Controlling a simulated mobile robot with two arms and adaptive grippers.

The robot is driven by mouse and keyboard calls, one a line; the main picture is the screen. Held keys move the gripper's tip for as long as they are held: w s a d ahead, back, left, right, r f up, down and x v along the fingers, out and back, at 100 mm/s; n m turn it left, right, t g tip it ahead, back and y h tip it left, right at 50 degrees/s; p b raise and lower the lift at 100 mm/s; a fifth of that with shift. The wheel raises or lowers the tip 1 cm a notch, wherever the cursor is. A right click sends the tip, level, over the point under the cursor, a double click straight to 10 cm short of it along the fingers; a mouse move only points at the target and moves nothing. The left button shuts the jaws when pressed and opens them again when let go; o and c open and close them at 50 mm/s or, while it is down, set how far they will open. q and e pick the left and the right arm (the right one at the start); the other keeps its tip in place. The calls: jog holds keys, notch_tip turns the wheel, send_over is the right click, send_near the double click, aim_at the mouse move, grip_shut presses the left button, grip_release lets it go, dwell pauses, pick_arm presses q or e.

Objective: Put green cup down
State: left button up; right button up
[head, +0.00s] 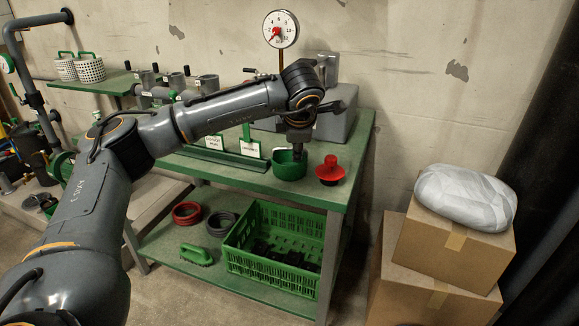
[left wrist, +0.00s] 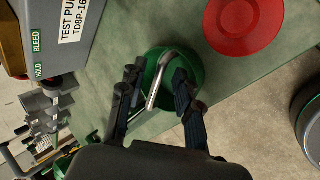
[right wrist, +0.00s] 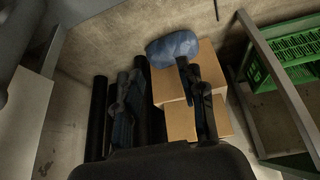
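The green cup (head: 289,170) appears to stand on the green bench top near its front edge. My left gripper (head: 298,146) is directly above it, pointing down. In the left wrist view the cup (left wrist: 190,62) lies beyond the fingertips, and its metal handle (left wrist: 158,80) is between the two fingers. Gaps show between the fingers and the handle, so the left gripper (left wrist: 158,76) looks partly open around it. The cup's underside is hidden. My right gripper (right wrist: 160,80) is open and empty, away from the bench.
A red knobbed piece (head: 330,172) stands right of the cup. A grey test pump (head: 335,122) and a labelled rack (head: 225,158) are behind. A green crate (head: 275,275) sits on the lower shelf. Cardboard boxes (head: 450,245) with a wrapped bundle (head: 466,197) are at right.

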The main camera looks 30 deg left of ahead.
pick_arm(q)
jog(key=shift+x, duration=1)
jog(key=shift+c, duration=0.2)
grip_shut()
jog(key=shift+r, duration=0.2)
